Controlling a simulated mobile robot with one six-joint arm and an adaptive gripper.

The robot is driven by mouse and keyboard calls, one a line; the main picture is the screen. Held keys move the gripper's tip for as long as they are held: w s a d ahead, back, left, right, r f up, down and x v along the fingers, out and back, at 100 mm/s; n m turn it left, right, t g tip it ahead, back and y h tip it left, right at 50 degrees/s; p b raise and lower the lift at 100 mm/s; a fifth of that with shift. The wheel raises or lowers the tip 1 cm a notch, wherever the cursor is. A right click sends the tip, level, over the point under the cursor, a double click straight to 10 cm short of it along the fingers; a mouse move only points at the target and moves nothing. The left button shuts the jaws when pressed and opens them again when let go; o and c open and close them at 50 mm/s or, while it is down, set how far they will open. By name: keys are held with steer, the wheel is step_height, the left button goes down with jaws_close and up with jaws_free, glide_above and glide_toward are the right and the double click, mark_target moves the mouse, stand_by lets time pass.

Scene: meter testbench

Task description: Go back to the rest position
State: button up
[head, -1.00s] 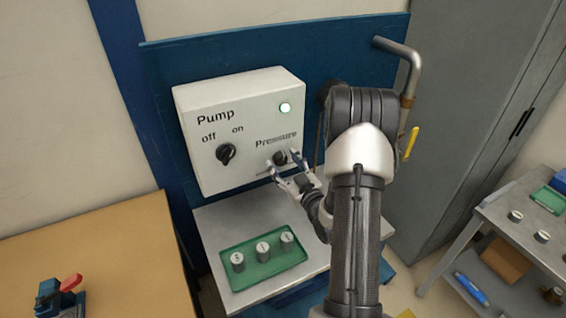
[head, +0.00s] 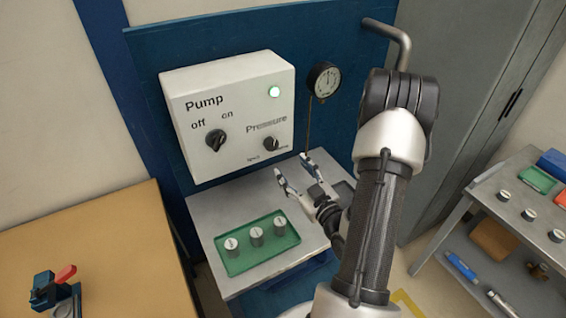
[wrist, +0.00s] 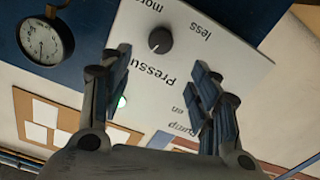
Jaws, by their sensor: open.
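My gripper (head: 294,174) is open and empty in the head view. It hangs above the grey bench top (head: 205,205), in front of and below the white pump box (head: 228,115). The box carries a black pump knob (head: 215,140) and a black pressure knob (head: 271,143). In the wrist view my gripper (wrist: 160,85) has its fingers spread, with the pressure knob (wrist: 160,40) beyond them and not touched. The box's lamp (head: 274,92) glows pale green.
A green tray (head: 262,262) with 3 metal weights lies on the bench. A gauge (head: 324,80) and a bent pipe (head: 395,40) are on the blue panel. A wooden table (head: 100,235) stands left, a grey cart (head: 455,225) right.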

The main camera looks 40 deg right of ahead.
steer(key=w+a+r+n+g, duration=0.2)
steer(key=w+a+r+g, duration=0.3)
steer(key=a+r+g, duration=0.3)
steer(key=s+a+r+m+g+y, duration=0.1)
steer(key=s+a+r+g+y, duration=0.1)
steer(key=s+a, duration=0.8)
steer(key=s+a+r+m+g+y, duration=0.1)
steer(key=s+a+r+g+y, duration=0.1)
steer(key=s+a, duration=0.8)
steer(key=shift+s+a+r+g, duration=0.4)
steer(key=shift+s+r, duration=0.15)
steer(key=shift+r, duration=0.35)
